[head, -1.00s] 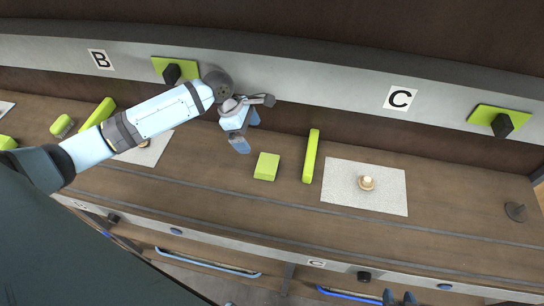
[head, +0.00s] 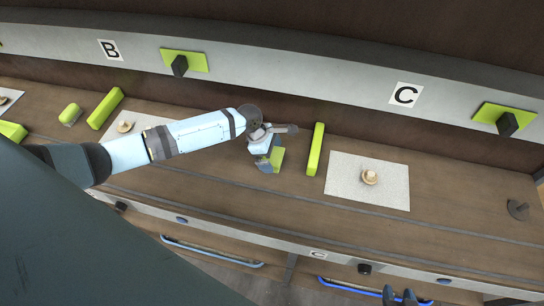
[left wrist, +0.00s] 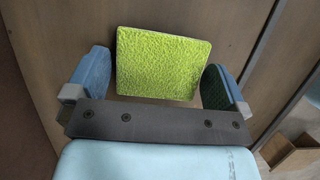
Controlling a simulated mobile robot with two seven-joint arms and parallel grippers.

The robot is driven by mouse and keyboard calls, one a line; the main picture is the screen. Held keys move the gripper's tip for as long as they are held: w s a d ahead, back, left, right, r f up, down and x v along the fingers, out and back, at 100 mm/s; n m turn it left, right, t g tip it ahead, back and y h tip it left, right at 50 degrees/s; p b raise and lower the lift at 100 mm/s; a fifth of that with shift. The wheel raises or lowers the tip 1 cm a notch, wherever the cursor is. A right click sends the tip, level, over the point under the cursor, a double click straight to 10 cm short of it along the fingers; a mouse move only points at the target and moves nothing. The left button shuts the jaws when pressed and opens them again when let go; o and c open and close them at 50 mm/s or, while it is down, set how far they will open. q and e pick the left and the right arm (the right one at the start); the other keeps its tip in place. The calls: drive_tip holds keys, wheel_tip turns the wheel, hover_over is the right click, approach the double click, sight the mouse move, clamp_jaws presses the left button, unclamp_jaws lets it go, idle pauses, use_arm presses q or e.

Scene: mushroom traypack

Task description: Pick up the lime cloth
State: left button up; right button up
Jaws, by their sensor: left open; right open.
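The lime cloth (head: 278,158) is a folded, fuzzy lime-green pad on the brown worktop, partly hidden by my left gripper in the head view. My left gripper (head: 266,161) is open right over it. In the left wrist view the cloth (left wrist: 162,60) lies between the two blue fingers of the left gripper (left wrist: 157,78), with a small gap on each side. My right gripper (head: 400,298) shows only its open blue fingertips at the bottom edge of the head view, far from the cloth.
A long lime bar (head: 315,149) stands just right of the cloth. Beyond it a pale mat (head: 345,195) bears a mushroom (head: 370,177). The back wall (head: 300,92) rises behind. More lime items lie at the left, including another bar (head: 105,108).

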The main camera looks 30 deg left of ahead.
use_arm(q)
drive_tip(key=c, duration=0.6)
drive_tip(key=shift+o, duration=0.2)
drive_tip(key=shift+s+r, duration=0.15)
drive_tip(key=shift+d+r, duration=0.1)
drive_tip(key=shift+r, duration=0.3)
wheel_tip(320, 180, up, 6)
drive_tip(key=shift+f+b, duration=0.1)
drive_tip(key=shift+b, duration=0.45)
drive_tip(key=s+d, duration=0.2)
drive_tip(key=s, duration=0.7)
drive_tip(key=s+d+b, duration=0.1)
drive_tip(key=s+d, duration=0.2)
drive_tip(key=s, duration=0.7)
drive_tip(key=shift+b, duration=0.3)
